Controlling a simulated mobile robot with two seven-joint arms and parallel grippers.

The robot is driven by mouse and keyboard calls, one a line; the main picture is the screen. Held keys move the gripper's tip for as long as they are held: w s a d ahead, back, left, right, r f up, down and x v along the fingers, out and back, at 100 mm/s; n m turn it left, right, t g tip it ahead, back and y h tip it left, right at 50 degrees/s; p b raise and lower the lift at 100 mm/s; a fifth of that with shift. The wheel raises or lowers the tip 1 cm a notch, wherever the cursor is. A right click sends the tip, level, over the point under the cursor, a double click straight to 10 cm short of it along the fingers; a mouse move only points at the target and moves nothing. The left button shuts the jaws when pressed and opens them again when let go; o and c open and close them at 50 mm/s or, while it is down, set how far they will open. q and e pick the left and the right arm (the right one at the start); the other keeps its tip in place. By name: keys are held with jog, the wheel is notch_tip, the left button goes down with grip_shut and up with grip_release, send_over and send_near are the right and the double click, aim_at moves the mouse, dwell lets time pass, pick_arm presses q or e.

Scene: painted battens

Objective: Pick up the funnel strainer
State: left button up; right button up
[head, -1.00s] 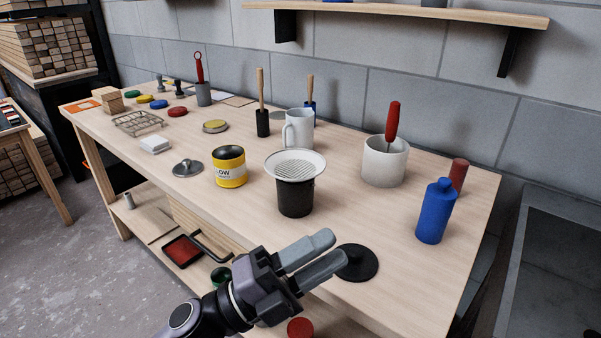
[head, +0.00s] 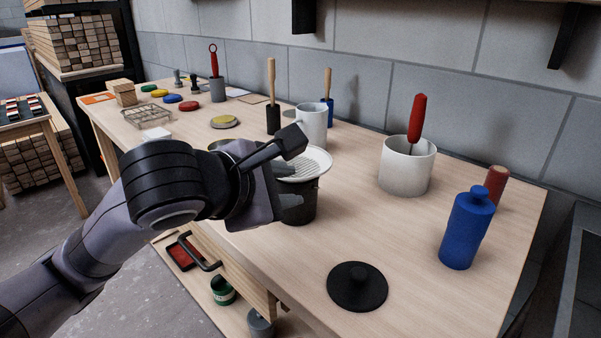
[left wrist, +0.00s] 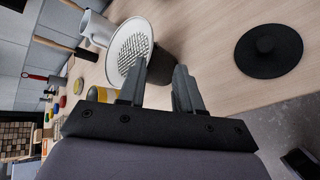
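The funnel strainer (head: 318,162) is a white, round, perforated dish with a wide rim. It rests on top of a black cup (head: 306,206) near the table's front edge. In the left wrist view the strainer (left wrist: 128,44) shows just beyond the fingers, beside the left-hand one. My left gripper (head: 296,203) is beside the cup, a little below the strainer's rim, and partly hides both. In the left wrist view its fingers (left wrist: 161,66) stand apart with nothing held between them. I cannot tell whether a finger touches the rim. My right gripper is not in view.
A white mug (head: 312,124) stands behind the strainer. A white crock (head: 406,168) with a red-handled tool and a blue bottle (head: 467,229) stand to the right. The tabletop between crock and disc is clear.

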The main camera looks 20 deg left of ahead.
aim_at(304, 177)
pick_arm(q)
jog(key=shift+w+a+r+p+x, duration=0.1)
jog(key=shift+a+r+p+x, duration=0.1)
jog(key=shift+x, duration=0.95)
jog(key=shift+w+a+r+p+x, duration=0.1)
jog(key=shift+w+r+p+x, duration=0.05)
jog(key=shift+x, duration=1)
jog(key=shift+w+a+r+p+x, duration=0.1)
jog(key=shift+a+r+p+x, duration=0.1)
jog(key=shift+x, duration=1)
grip_shut()
